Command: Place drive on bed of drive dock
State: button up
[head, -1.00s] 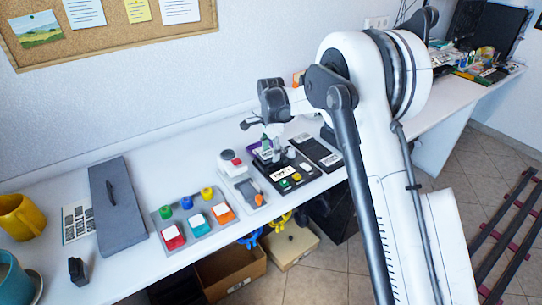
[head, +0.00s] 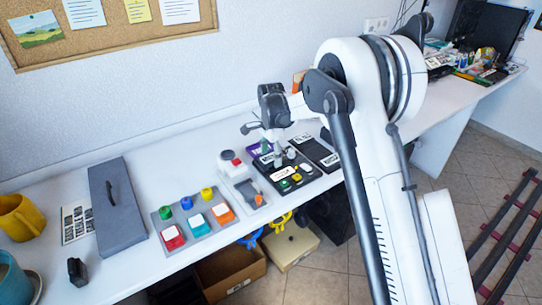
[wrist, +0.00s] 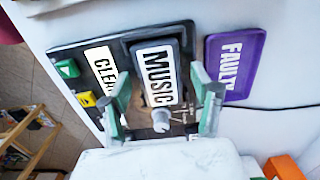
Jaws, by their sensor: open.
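The drive (wrist: 156,45) is a black block with a white MUSIC label. In the wrist view it lies over the black drive dock (wrist: 68,52), beside the dock's CLEAR-type label, which is partly hidden. The dock also shows in the head view (head: 272,179), with green and yellow buttons at its front. My gripper (wrist: 160,86) is open, with one greenish finger on each side of the drive and gaps visible. In the head view my gripper (head: 278,160) is low over the back of the dock. I cannot tell whether the drive is fully seated.
A purple FAULTY tray (wrist: 233,65) lies beside the dock. A grey switch panel (head: 240,183) is left of the dock, and a black labelled panel (head: 316,152) is right. A button box (head: 194,222) and grey case (head: 116,205) stand farther left.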

aim_at(271, 157)
notch_tip(271, 157, up, 12)
jog(key=p, duration=0.1)
jog(key=s+d+r+n+t, duration=0.3)
jog(key=s+d+r+n, duration=0.2)
jog(key=s+d+r, duration=1.15)
jog(key=s+d+f+n+t, duration=0.1)
jog(key=s+d+f+n, duration=0.1)
jog(key=s, duration=0.6)
jog(key=s+d+f+n+t, duration=0.1)
jog(key=s+d+f+n, duration=0.1)
jog(key=s, duration=0.6)
jog(key=s+d+f+n+t, duration=0.1)
jog(key=s+d+f+t, duration=0.1)
jog(key=s, duration=0.7)
jog(key=shift+n, duration=0.4)
jog(key=shift+c, duration=0.3)
